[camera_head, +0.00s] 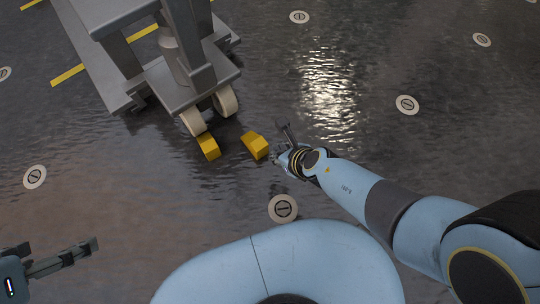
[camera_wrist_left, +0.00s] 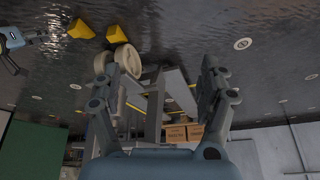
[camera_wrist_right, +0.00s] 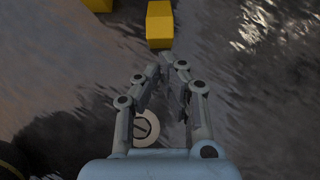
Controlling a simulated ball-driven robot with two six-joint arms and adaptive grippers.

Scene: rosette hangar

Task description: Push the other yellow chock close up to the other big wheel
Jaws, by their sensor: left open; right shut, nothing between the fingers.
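Two cream wheels stand under a grey stand in the head view. One yellow chock (camera_head: 208,147) sits close against the left wheel (camera_head: 191,121). The other yellow chock (camera_head: 255,145) lies on the floor below the right wheel (camera_head: 226,101), with a clear gap between them. My right gripper (camera_head: 278,156) is low, just right of this chock. In the right wrist view its fingers (camera_wrist_right: 172,62) are shut and empty, a little short of the chock (camera_wrist_right: 160,25). My left gripper (camera_head: 93,247) is open and empty at the lower left, far from both chocks.
The grey stand (camera_head: 190,78) fills the top left, its base reaching near the wheels. Pale round floor discs (camera_head: 283,208) lie flat. Brown boxes (camera_wrist_left: 175,134) show in the left wrist view.

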